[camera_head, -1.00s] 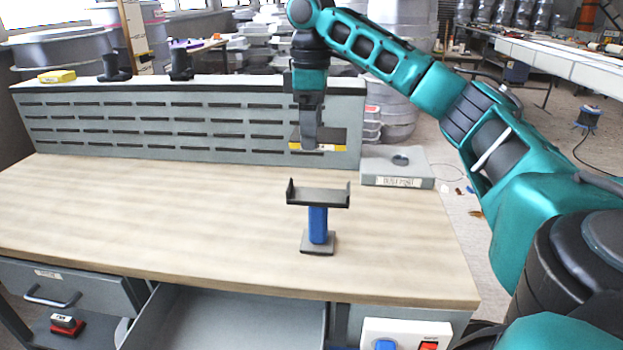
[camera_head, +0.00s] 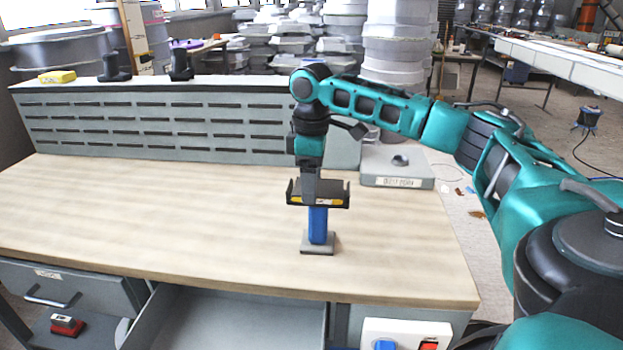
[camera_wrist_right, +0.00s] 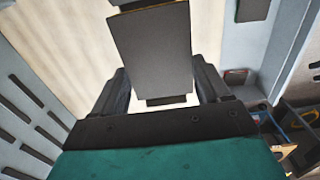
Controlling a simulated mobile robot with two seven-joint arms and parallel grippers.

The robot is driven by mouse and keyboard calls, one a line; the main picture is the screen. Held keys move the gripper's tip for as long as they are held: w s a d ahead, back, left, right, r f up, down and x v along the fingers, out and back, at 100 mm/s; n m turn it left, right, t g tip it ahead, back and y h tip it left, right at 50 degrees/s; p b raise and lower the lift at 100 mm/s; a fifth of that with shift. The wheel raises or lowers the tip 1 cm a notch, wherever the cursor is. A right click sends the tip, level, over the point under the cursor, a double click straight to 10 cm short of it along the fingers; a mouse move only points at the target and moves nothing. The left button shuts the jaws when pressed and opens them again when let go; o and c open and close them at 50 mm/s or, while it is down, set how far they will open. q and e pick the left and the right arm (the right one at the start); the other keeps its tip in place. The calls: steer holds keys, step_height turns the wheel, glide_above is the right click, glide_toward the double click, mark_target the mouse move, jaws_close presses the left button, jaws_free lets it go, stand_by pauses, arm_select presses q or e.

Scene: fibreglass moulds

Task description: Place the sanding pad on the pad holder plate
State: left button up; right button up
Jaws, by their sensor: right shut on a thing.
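The sanding pad is a flat dark block with a yellow-marked edge (camera_head: 326,201). It also shows as a dark rectangle in the right wrist view (camera_wrist_right: 152,52). My right gripper (camera_head: 316,192) is shut on it, pointing down. The pad holder plate (camera_head: 291,191) is a dark plate with raised ends on a blue post with a square foot, standing on the bench. The pad is between the raised ends, at or just above the plate; I cannot tell whether they touch. The pad and gripper hide much of the plate. My left gripper is out of view.
The wooden bench top (camera_head: 150,215) is clear left of the post. A slotted grey panel (camera_head: 160,125) runs along the back. A grey box with a round hole (camera_head: 398,168) stands at the right rear. An open drawer (camera_head: 235,318) is below the front edge.

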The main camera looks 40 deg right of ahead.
steer(key=shift+f, duration=0.15)
steer(key=o, duration=1)
step_height(320, 180, up, 12)
steer(key=shift+r, duration=0.2)
stand_by(0.4)
